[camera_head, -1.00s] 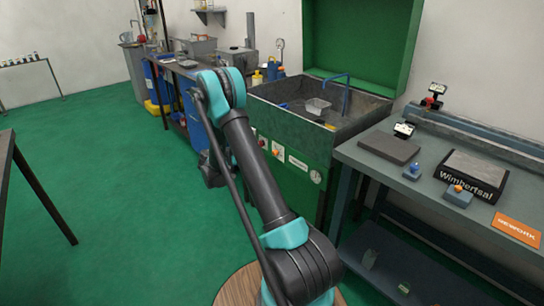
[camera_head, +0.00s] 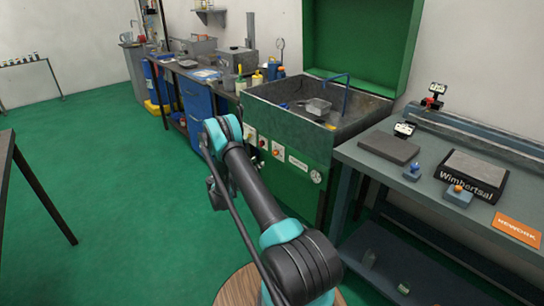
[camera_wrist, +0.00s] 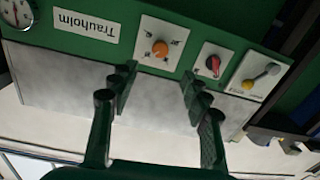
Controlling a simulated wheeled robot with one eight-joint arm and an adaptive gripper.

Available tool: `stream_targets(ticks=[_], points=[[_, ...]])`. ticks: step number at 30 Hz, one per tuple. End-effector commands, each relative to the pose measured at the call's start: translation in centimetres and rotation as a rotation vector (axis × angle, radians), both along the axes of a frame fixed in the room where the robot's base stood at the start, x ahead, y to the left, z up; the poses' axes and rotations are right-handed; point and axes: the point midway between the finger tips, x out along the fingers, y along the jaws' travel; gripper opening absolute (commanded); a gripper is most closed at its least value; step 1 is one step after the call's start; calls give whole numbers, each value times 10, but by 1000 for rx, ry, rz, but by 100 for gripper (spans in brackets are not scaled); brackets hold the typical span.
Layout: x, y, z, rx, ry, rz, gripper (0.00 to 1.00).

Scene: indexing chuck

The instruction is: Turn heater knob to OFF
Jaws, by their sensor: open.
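The green washing-tank cabinet (camera_head: 305,195) carries a row of controls on its front. In the wrist view an orange knob (camera_wrist: 160,48) sits on a white plate with small markings around it, too small to read. The orange knob also shows in the head view (camera_head: 276,152). To its right in the wrist view are a red knob (camera_wrist: 213,64) and a grey lever with a yellow end (camera_wrist: 262,76). I cannot read which one is the heater knob. My gripper (camera_wrist: 160,88) is open and empty, its fingers pointing toward the panel, with the orange knob between and beyond the fingertips.
A "Trauholm" label (camera_wrist: 86,25) and a round gauge (camera_wrist: 18,12) are left of the orange knob in the wrist view. A workbench (camera_head: 440,165) stands to the right in the head view. Green floor (camera_head: 110,180) is free to the left.

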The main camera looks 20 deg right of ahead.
Motion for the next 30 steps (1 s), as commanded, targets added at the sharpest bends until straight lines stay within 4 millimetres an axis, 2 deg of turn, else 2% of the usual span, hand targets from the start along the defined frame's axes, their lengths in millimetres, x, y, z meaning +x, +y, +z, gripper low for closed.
stream_targets(ticks=[1,9,15,22,30], points=[[4,-11,0,0,0,-3,48],[24,-61,0,1,0,-3,48],[36,-90,0,1,0,-1,48],[43,-106,0,1,0,1,48],[44,-108,0,1,0,1,48]])
